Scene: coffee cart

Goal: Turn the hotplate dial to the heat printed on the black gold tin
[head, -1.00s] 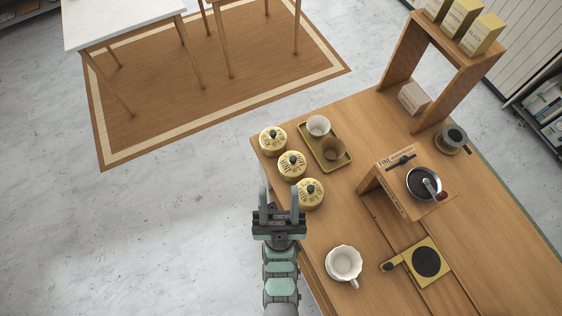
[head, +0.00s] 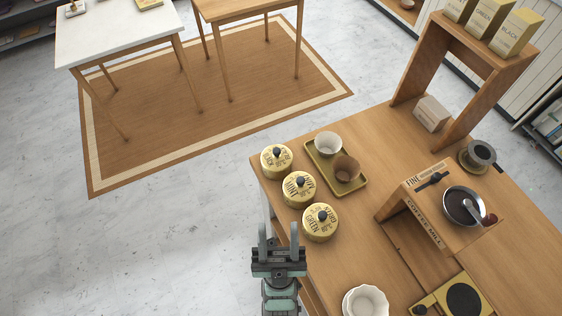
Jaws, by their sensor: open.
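In the head view, three gold tins with black knobs stand near the cart's left edge. The front tin (head: 321,224) seems to read GREEN and the middle tin (head: 299,191) MINT. The print on the back tin (head: 277,163) is too small to read surely. The yellow hotplate (head: 484,298) with its round black plate is at the bottom right, cut by the frame edge. Its dark dial (head: 420,309) shows only partly at the bottom edge. My gripper (head: 278,236) is open and empty, left of the front tin and apart from it.
A coffee mill stand (head: 418,212) with a dark bowl stands right of the tins. A tray (head: 321,172) with two cups lies behind them. A white fluted cup (head: 366,302) sits at the bottom. A wooden shelf (head: 404,63) holds several boxes, including one marked BLACK.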

